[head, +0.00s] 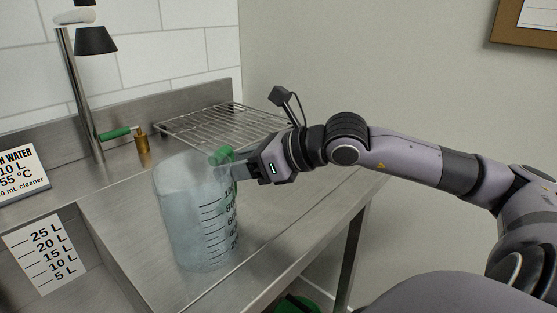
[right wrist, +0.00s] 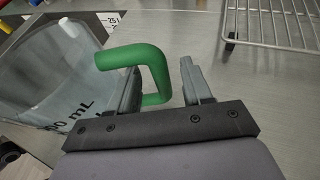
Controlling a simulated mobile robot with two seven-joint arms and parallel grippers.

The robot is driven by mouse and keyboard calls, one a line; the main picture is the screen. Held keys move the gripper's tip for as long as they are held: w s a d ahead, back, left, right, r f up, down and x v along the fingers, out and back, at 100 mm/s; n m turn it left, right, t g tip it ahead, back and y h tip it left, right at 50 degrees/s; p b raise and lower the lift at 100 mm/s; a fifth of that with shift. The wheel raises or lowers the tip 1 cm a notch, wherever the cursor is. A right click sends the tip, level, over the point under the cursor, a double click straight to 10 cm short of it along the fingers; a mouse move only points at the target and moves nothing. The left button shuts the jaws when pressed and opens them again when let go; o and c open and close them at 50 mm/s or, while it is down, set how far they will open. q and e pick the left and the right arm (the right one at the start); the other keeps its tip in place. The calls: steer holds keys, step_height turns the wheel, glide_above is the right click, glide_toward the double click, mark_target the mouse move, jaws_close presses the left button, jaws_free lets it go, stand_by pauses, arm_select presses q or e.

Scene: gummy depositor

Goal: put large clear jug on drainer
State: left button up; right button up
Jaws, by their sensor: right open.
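The large clear jug (head: 192,220) stands upright on the steel counter, with dark volume marks on its side. Its green handle (head: 221,155) faces my right gripper (head: 231,168). The right wrist view shows the jug (right wrist: 45,70) at left and the green handle (right wrist: 145,60) looping out from it. My right gripper (right wrist: 162,78) is open, with one finger inside the handle loop and the other outside it. The handle's bar lies between the fingers, with a gap to the outer finger. The drainer (head: 215,126) is an empty wire rack behind the jug. My left gripper is not in view.
A sink basin with a litre scale (head: 45,254) lies left of the jug. A tap (head: 82,100) with a green lever (head: 116,133) stands behind it. A wash-water sign (head: 20,172) is at far left. The counter right of the jug is clear. A green object (head: 298,303) is below the counter.

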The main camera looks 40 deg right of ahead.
steer(key=b+v, duration=0.3)
steer(key=v, duration=0.5)
steer(key=shift+s+d+r, duration=0.15)
steer(key=shift+s+r, duration=0.05)
steer(key=shift+s, duration=0.1)
stand_by(0.3)
steer(key=shift+s, duration=0.1)
stand_by(0.5)
